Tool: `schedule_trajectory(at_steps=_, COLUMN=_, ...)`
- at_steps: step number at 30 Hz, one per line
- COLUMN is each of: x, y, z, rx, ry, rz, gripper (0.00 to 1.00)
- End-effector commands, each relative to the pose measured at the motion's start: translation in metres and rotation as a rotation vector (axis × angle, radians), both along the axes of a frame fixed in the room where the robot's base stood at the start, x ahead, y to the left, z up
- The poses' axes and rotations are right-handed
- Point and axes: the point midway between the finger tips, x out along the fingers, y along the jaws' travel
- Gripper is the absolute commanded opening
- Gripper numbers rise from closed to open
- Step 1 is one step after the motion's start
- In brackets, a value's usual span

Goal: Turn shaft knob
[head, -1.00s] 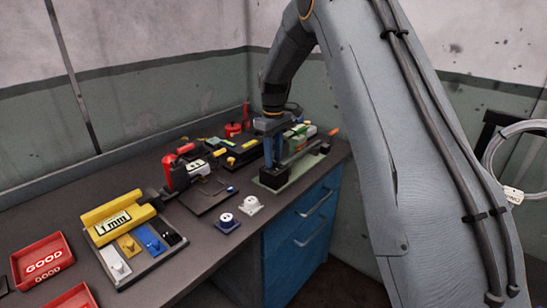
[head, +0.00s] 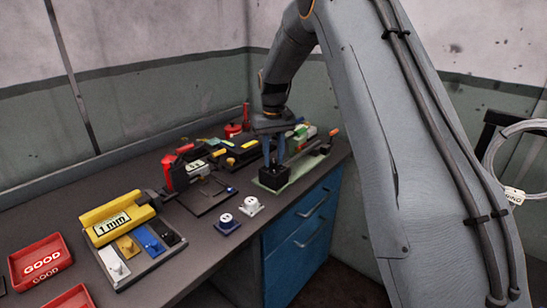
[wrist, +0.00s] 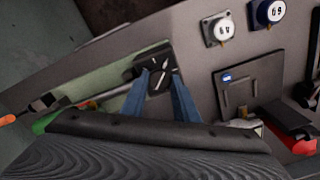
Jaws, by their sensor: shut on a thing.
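A black block (head: 274,178) stands on a pale green mat (head: 292,178) near the right end of the bench. In the wrist view the block (wrist: 157,62) has a dark knob with white marks on its face. My gripper (head: 279,158) points down over the block from above. In the wrist view its two blue fingers (wrist: 161,86) reach to the knob from either side and are shut on it. The fingers hide part of the knob, so its exact angle is hard to read.
A red device (head: 178,172) and a dark flat plate (head: 207,194) lie left of the block. Two small dial pieces, blue (head: 227,224) and white (head: 250,206), sit near the front edge. A yellow gauge (head: 117,217) and red trays (head: 41,258) stand farther left.

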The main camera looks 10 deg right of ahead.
Motion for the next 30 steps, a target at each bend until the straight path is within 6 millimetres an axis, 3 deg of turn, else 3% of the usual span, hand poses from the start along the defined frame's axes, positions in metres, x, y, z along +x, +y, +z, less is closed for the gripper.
schedule_trajectory(at_steps=10, x=0.001, y=0.000, z=0.001, rx=0.000, ry=-0.002, rz=-0.002, gripper=0.05)
schedule_trajectory(at_steps=11, x=0.001, y=0.000, z=0.001, rx=0.000, ry=-0.002, rz=-0.002, gripper=0.32)
schedule_trajectory(at_steps=14, x=0.001, y=0.000, z=0.001, rx=0.000, ry=-0.002, rz=-0.001, gripper=0.46)
schedule_trajectory(at_steps=23, x=0.001, y=0.000, z=0.002, rx=0.000, ry=-0.002, rz=-0.001, gripper=0.46)
schedule_trajectory(at_steps=30, x=0.002, y=0.000, z=0.031, rx=0.000, ry=-0.006, rz=-0.001, gripper=0.46)
